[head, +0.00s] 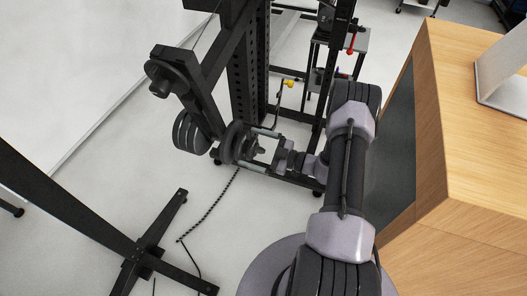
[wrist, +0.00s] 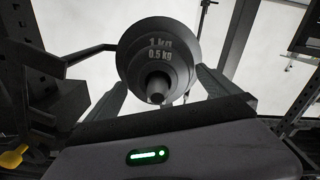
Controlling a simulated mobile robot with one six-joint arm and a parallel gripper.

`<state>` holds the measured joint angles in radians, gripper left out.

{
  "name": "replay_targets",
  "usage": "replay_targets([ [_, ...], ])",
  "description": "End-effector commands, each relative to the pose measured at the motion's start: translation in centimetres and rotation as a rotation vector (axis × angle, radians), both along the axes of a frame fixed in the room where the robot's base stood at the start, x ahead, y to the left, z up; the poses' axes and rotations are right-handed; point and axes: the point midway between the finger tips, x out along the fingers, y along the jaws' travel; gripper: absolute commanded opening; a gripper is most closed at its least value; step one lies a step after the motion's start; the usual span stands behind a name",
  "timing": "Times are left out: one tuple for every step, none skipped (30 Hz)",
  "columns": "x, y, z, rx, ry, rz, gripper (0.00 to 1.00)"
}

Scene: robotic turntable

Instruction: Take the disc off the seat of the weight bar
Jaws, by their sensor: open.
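A dark grey disc (head: 238,143) sits on the end of the weight bar, in front of the black rack. In the wrist view the disc face (wrist: 160,35) reads "1 kg" and "0.5 kg", so a smaller disc may lie before a larger one. The round bar end (wrist: 157,88) sticks out of its centre towards me. My gripper (head: 258,149) is open, with its fingers either side of the bar end, close to the disc. In the wrist view the fingers (wrist: 160,85) stand left and right below the disc. Whether they touch it I cannot tell.
More dark discs (head: 186,132) hang behind and left. Another round weight (head: 166,77) is on the rack's upper arm. The black rack upright (head: 247,75) stands close behind. A wooden cabinet (head: 470,130) is at right. A black stand (head: 140,250) is at lower left; the pale floor between is mostly clear.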

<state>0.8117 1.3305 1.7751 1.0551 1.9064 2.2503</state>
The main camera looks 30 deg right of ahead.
Motion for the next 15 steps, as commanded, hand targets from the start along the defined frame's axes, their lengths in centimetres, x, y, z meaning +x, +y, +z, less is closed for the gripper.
replay_targets([
  [0.05,0.05,0.01,0.000,0.000,0.000,1.00],
  [0.05,0.06,0.03,0.000,0.000,0.000,1.00],
  [0.05,0.05,0.03,0.000,0.000,0.000,1.00],
  [0.04,0.05,0.04,0.000,0.000,0.000,1.00],
  [0.04,0.05,0.04,0.000,0.000,0.001,1.00],
  [0.03,0.04,0.04,0.000,0.000,0.001,1.00],
  [0.03,0.04,0.04,0.000,0.000,0.001,0.94],
  [0.02,0.03,0.04,0.000,0.000,0.001,0.88],
  [0.02,0.03,0.04,0.000,0.000,0.001,0.80],
  [0.03,0.03,0.03,0.000,0.000,0.001,0.74],
  [0.02,0.03,0.03,0.000,0.000,0.001,0.69],
  [0.02,0.03,0.03,0.000,0.000,0.001,0.61],
  [0.01,0.03,0.03,0.000,0.000,0.001,0.55],
  [0.01,0.03,0.03,0.000,0.000,0.001,0.49],
  [0.01,0.03,0.03,0.000,0.000,0.001,0.41],
])
